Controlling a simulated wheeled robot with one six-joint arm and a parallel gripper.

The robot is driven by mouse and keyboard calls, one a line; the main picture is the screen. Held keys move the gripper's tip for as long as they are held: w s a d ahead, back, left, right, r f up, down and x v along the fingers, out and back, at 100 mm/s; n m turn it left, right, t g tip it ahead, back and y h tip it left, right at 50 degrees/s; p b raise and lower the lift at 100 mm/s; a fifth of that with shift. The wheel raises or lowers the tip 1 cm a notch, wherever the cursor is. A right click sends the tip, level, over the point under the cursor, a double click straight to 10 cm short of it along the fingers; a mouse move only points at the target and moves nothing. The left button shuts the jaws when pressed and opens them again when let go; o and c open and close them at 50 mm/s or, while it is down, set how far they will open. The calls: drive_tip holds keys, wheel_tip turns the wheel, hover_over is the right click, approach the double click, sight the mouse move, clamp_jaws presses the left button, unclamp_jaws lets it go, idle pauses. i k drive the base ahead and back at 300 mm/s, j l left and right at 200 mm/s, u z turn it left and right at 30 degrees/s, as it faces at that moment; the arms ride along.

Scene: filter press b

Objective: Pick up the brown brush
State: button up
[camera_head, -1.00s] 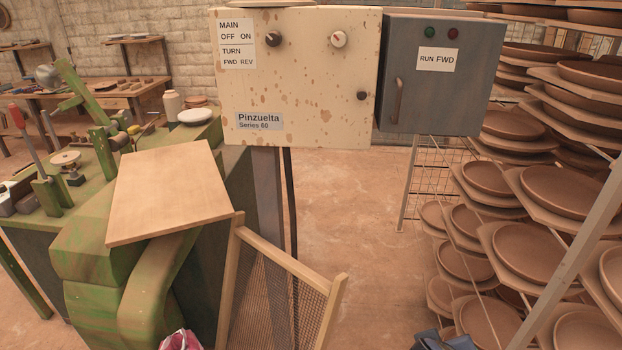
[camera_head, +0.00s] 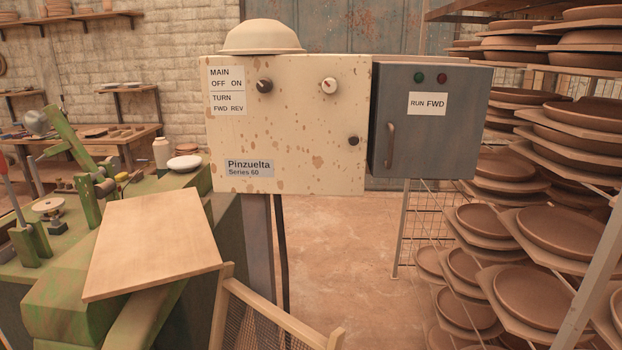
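I cannot make out a brown brush in this view. My gripper is not in view.
The green machine (camera_head: 60,300) carries a wooden board (camera_head: 155,243). A mesh frame (camera_head: 270,310) leans in front. Racks of brown plates (camera_head: 560,230) fill the right. Bare floor (camera_head: 345,260) lies between.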

sight(140, 176)
drive_tip(key=u, duration=1.65)
